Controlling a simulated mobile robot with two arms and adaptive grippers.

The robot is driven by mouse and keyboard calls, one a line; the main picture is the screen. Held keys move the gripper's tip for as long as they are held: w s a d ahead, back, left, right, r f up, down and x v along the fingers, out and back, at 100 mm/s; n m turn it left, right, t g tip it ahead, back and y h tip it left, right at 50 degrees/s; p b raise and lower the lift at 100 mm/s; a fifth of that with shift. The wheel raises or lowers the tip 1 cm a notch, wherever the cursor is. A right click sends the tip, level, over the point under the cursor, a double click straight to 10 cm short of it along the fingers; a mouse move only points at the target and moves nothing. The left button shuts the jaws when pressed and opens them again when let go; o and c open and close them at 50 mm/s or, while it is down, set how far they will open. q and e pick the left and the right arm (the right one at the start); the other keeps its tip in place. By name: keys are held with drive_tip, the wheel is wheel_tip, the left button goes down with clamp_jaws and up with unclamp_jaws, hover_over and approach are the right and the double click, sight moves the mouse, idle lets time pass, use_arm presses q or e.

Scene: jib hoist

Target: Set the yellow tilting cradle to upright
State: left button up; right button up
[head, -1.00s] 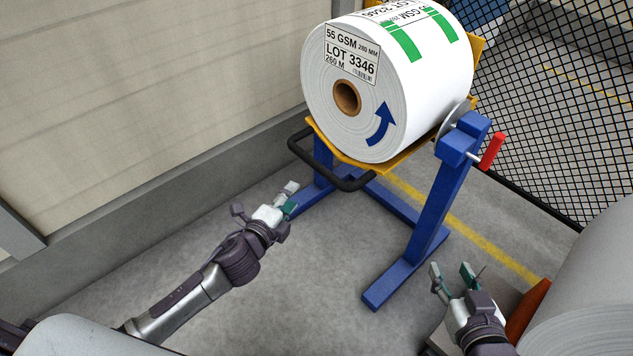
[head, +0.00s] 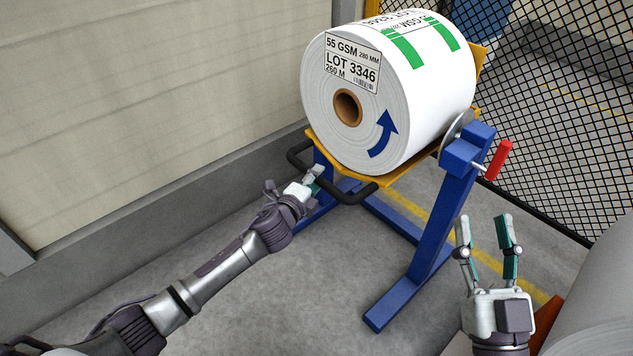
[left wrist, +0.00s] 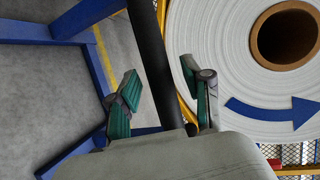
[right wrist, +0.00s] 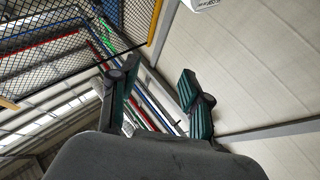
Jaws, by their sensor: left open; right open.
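The yellow tilting cradle (head: 398,178) sits on a blue stand (head: 436,225) and carries a large white paper roll (head: 420,92). The roll lies on its side, its cored end facing me. A black bar handle (head: 350,193) juts from the cradle's near edge. My left gripper (head: 316,181) is open at the bar's left part. In the left wrist view, the bar (left wrist: 155,65) runs between its spread fingers; contact cannot be told. My right gripper (head: 486,235) is open and empty, pointing up, below a red-handled lever (head: 499,160) on the stand's right side.
A beige wall (head: 150,110) runs along the left. A black mesh fence (head: 570,110) stands behind on the right. A large grey roll (head: 595,300) fills the lower right, near my right gripper. The floor (head: 270,310) before the stand is clear.

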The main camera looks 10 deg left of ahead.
use_arm(q)
drive_tip(key=shift+w+d+f, duration=0.1)
drive_tip(key=shift+w, duration=0.4)
clamp_jaws()
